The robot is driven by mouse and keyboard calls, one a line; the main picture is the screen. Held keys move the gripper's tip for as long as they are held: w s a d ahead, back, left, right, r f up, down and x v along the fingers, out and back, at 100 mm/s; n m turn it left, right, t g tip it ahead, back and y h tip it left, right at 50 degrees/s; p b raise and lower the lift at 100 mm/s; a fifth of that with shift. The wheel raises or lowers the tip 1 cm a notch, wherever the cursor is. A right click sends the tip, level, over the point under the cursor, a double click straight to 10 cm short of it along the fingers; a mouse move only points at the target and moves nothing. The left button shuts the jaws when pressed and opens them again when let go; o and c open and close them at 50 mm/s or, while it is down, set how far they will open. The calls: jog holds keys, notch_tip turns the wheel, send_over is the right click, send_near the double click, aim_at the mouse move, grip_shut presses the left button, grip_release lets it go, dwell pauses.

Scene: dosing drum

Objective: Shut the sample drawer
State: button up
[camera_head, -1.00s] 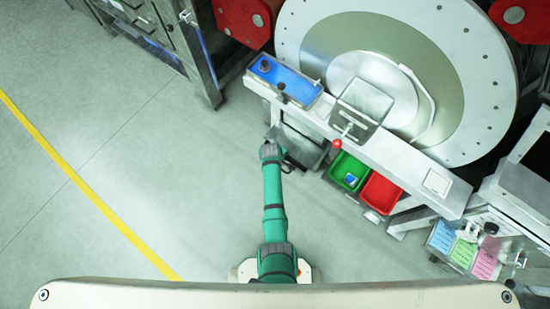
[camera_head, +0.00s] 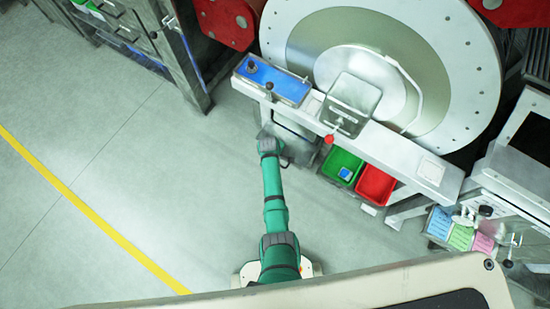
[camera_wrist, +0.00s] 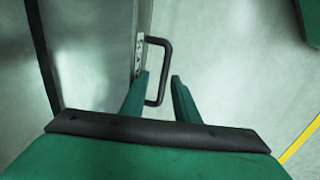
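The sample drawer (camera_head: 293,141) is a grey metal box under the left part of the white bench, partly hidden by the bench and my arm. In the wrist view its metal front (camera_wrist: 139,20) stands edge-on, with a dark bar handle (camera_wrist: 167,58) on its right side. The grey area left of that front looks like the drawer's inside, so the drawer appears to stand out. My gripper (camera_wrist: 160,76) is open, its two green fingers apart near the lower end of the handle. The handle's lower end shows between them; contact cannot be told.
A green bin (camera_head: 340,168) and a red bin (camera_head: 375,184) hang under the bench (camera_head: 395,155), right of the drawer. A blue control panel (camera_head: 272,80) sits on the bench. A large drum (camera_head: 470,70) stands behind. The floor to the left is clear.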

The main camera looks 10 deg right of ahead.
jog(key=shift+r, duration=0.15)
notch_tip(320, 180, up, 10)
jog(key=s+a, duration=0.1)
jog(key=shift+s+r, duration=0.2)
jog(key=shift+s, duration=0.1)
jog(key=shift+a, duration=0.15)
dwell(0.4)
jog(key=s+a+m+t+y, duration=0.1)
jog(key=s+a+m+t, duration=0.1)
jog(key=s+a+t, duration=0.3)
jog(key=s+a+m, duration=0.2)
jog(key=s+a, duration=0.1)
jog(key=s, duration=0.4)
jog(key=s+d+r+m+t, duration=0.1)
jog(key=s+r+m+t, duration=0.1)
jog(key=s+r, duration=0.4)
jog(key=s+d+r+m+t, duration=0.1)
jog(key=s+r+t, duration=0.3)
jog(key=r, duration=1.2)
jog(key=s+r+m+t, duration=0.2)
jog(key=s+r+m, duration=0.1)
jog(key=s+r, duration=0.5)
notch_tip(320, 180, up, 3)
jog(key=shift+s+d+f+t, duration=0.1)
jog(key=shift+s+d+t, duration=0.25)
jog(key=shift+d+t, duration=0.05)
